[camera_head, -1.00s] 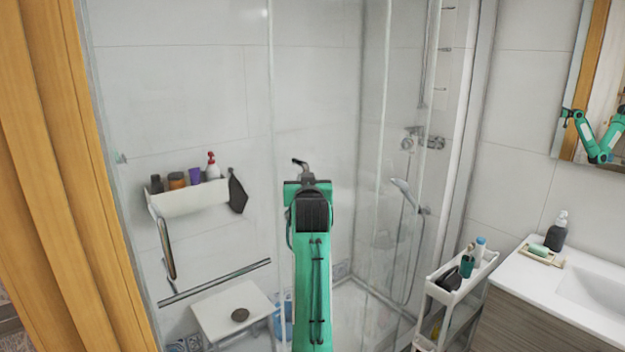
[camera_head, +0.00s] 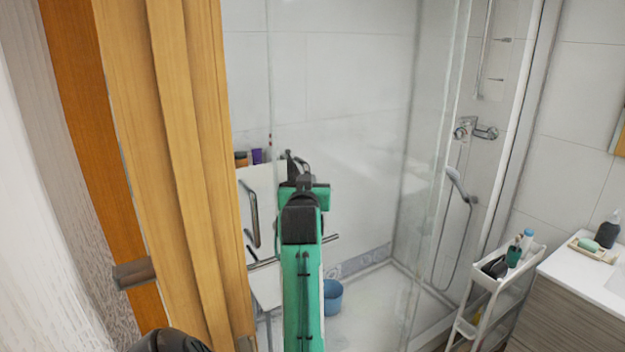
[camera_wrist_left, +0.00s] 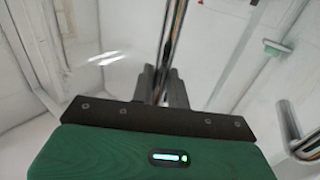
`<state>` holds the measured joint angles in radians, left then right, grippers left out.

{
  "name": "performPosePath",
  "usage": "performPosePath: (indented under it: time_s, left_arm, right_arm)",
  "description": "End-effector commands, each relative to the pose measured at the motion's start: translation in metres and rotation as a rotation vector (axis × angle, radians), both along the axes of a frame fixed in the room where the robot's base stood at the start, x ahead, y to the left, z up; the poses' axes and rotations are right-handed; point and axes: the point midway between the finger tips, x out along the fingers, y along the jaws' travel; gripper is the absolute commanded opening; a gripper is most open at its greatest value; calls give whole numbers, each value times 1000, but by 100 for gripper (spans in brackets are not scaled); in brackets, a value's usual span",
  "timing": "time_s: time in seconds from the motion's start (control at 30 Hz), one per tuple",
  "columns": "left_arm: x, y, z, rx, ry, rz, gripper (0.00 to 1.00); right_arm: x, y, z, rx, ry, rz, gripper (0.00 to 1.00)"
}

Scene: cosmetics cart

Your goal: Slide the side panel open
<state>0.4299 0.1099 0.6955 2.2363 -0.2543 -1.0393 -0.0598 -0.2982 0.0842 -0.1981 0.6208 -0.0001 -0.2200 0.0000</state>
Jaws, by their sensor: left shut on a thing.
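A clear glass shower panel shows in the head view, with a faint vertical edge (camera_head: 270,70) just left of my left gripper. My left arm reaches up the middle of the head view, and its gripper (camera_head: 298,167) is at the glass. In the left wrist view my left gripper (camera_wrist_left: 163,80) is shut on an upright chrome handle bar (camera_wrist_left: 173,35). In the head view the green wrist hides most of the grip. My right gripper is in neither view.
Thick wooden uprights (camera_head: 190,150) stand close on the left. A chrome handle (camera_head: 251,215) and a chrome bar (camera_head: 325,240) are left of and behind my wrist. A blue bucket (camera_head: 332,298) is on the shower floor. A white cart (camera_head: 505,262) stands right.

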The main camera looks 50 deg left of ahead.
Motion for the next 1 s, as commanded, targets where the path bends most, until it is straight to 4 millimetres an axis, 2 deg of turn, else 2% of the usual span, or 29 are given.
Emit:
performPosePath:
  time_s: [0.3, 0.33, 0.4, 0.77, 0.87, 1.0]
  left_arm:
    - [-1, 1, -1, 0, 2, 3, 0]
    - [-1, 1, -1, 0, 2, 3, 22]
    - [-1, 1, -1, 0, 2, 3, 35]
    - [-3, -3, 0, 1, 0, 1, 35]
    - [-10, -13, 1, 0, 0, 0, 35]
    - [-29, -36, 1, 0, 1, 0, 35]
  right_arm:
    - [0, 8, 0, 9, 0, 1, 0]
    - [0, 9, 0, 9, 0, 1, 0]
    - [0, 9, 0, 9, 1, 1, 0]
    - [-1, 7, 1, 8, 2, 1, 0]
    - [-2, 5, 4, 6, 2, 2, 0]
    - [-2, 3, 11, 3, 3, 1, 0]
